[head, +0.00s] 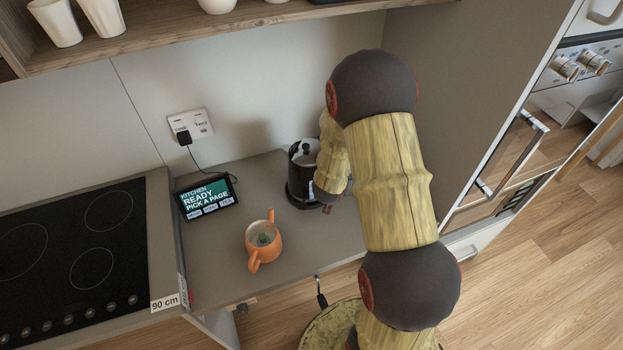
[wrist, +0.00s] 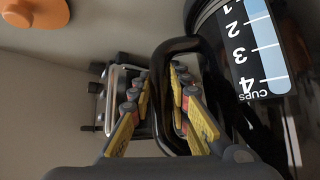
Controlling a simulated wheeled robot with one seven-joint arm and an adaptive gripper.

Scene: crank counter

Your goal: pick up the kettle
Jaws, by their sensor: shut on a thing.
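The kettle (head: 301,178) is black with a pale lid area and stands at the back right of the counter, partly hidden behind my arm. In the wrist view the kettle's dark body carries a blue and white cup scale (wrist: 262,45), and its black looped handle (wrist: 172,50) runs between my fingers. My gripper (wrist: 158,82) is shut on the kettle handle, one yellow-padded finger on each side. In the head view my gripper (head: 329,203) is small and mostly hidden by my arm. I cannot tell whether the kettle's base is clear of the counter.
An orange two-handled pot (head: 263,243) stands on the counter left of the kettle. A small display (head: 208,198) leans near the wall, its cord running to a socket (head: 190,125). A black hob (head: 75,255) is at left, a tall cabinet side (head: 450,95) at right, a shelf (head: 180,35) above.

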